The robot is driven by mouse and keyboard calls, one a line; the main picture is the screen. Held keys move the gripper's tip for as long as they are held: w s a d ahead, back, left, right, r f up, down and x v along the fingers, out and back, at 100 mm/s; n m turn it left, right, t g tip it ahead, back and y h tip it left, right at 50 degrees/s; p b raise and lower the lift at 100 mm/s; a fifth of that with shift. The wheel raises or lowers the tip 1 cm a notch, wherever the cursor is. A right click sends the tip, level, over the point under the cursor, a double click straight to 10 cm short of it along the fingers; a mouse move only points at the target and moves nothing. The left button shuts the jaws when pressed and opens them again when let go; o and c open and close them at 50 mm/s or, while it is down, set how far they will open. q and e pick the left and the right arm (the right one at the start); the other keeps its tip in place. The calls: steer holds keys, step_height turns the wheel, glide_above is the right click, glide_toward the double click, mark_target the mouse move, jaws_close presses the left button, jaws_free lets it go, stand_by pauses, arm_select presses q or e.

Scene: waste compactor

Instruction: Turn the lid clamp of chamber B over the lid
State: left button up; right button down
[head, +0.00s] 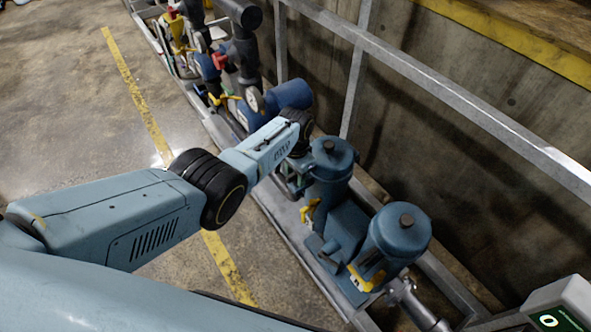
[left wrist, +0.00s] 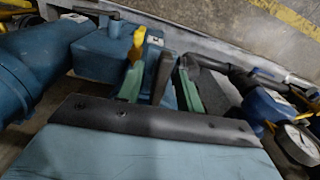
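Two blue chambers with domed round lids stand at right centre in the head view, one farther back (head: 333,160) and one nearer (head: 400,232). I cannot read which is chamber B. Yellow clamp parts show on the left side of the farther one (head: 310,212) and of the nearer one (head: 366,280). My left gripper reaches in beside the farther chamber, its fingers mostly hidden there. In the left wrist view, my left gripper (left wrist: 161,85) has green fingers standing apart, with a dark bar between them. A yellow part (left wrist: 137,44) is close to the left finger. My right gripper is out of view.
A grey metal rail frame (head: 440,72) and concrete wall run along the right. Pipes, valves and a blue motor-like cylinder (head: 292,95) stand beyond my arm. A gauge (left wrist: 300,145) shows in the left wrist view. Open floor with a yellow line (head: 135,90) lies left.

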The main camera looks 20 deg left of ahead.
arm_select(q)
step_height(320, 180, up, 7)
steer(key=p, duration=0.3)
steer(key=shift+f+p, duration=0.1)
steer(key=shift+p, duration=0.25)
step_height(320, 180, up, 6)
steer(key=p, duration=0.1)
steer(key=shift+r, duration=0.25)
